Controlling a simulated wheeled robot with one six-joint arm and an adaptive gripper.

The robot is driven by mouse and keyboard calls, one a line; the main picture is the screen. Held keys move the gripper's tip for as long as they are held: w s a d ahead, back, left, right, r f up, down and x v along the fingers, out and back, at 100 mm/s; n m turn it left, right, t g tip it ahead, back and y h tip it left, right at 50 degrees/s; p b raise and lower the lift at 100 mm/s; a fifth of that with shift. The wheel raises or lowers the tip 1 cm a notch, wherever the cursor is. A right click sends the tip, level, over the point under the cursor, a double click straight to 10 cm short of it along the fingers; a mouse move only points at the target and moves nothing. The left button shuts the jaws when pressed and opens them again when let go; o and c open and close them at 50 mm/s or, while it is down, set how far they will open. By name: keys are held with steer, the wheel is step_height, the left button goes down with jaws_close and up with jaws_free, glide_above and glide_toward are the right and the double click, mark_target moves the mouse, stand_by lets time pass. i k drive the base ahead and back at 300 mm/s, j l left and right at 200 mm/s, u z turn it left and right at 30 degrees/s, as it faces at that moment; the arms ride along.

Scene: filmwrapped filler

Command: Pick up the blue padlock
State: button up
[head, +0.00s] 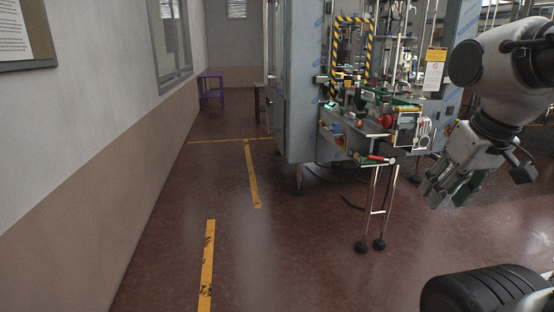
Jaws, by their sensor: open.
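A small blue item (337,127) shows at the left of the machine's shelf; it is too small to tell whether it is the blue padlock. My gripper (446,196) hangs at the right, pointing down and to the left. It is open, nothing shows between its fingers, and it is well to the right of the blue item in the picture.
The filling machine (305,80) stands ahead, with a shelf crowded with small parts and a thin-legged support (374,212) below it. A purple stool (211,90) is far back left. A wall runs along the left. The red-brown floor (270,260) in front is clear, with yellow lines.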

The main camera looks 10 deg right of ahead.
mark_target(335, 126)
steer(key=i+l+z, duration=0.1)
steer(key=i+z, duration=0.3)
steer(key=i, duration=0.75)
steer(key=u, duration=4.65)
steer(key=z, duration=4.65)
